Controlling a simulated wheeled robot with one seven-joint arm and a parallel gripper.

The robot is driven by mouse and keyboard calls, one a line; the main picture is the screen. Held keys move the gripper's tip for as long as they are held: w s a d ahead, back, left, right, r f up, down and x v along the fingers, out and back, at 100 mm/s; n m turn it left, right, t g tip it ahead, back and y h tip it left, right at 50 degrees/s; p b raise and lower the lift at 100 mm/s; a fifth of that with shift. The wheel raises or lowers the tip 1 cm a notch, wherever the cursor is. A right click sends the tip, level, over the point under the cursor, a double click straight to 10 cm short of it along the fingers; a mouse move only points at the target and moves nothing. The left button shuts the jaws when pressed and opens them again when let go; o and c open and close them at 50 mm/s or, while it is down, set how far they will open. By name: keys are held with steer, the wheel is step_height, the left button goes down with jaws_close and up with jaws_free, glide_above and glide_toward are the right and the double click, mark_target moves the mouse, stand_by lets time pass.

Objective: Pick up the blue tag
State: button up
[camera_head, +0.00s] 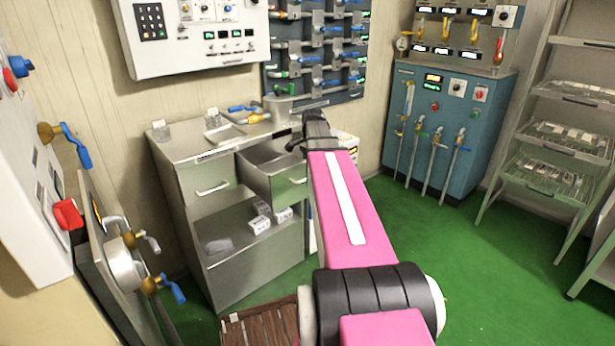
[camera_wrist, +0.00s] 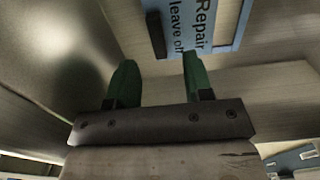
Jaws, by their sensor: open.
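The blue tag (camera_wrist: 228,28) shows at the top of the wrist view, partly cut off by the frame edge. It is light blue with dark lettering reading "Repair" and "leave off", and it lies on a pale flat surface. A dark bar (camera_wrist: 155,36) is beside its left edge. My gripper (camera_wrist: 160,58) has two green fingers, apart with nothing between them. The tag is beyond the fingertips, mostly toward the right finger. In the head view my pink arm reaches to the steel cabinet, and its dark end hides part of the open drawer. I cannot make out the tag there.
The steel cabinet (camera_head: 235,258) has an open drawer (camera_head: 272,184) and small white boxes (camera_head: 260,224) on its lower shelf. Pale walls close in around the fingers in the wrist view. A blue machine (camera_head: 430,135) and wire racks (camera_head: 545,185) stand right; green floor (camera_head: 465,265) is clear.

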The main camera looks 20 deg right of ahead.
step_height(320, 180, down, 5)
steer(key=shift+d+r, duration=0.1)
steer(key=shift+d, duration=0.05)
steer(key=shift+c, duration=0.3)
jaws_close()
steer(key=shift+r, duration=0.8)
steer(key=r, duration=0.3)
steer(key=shift+s+a, duration=0.2)
steer(key=shift+a, duration=0.1)
steer(key=s+a+r, duration=0.3)
steer(key=a+r, duration=0.3)
steer(key=a, duration=0.4)
steer(key=shift+s+a+r, duration=0.15)
steer(key=shift+s+r, duration=0.1)
steer(key=shift+s, duration=0.15)
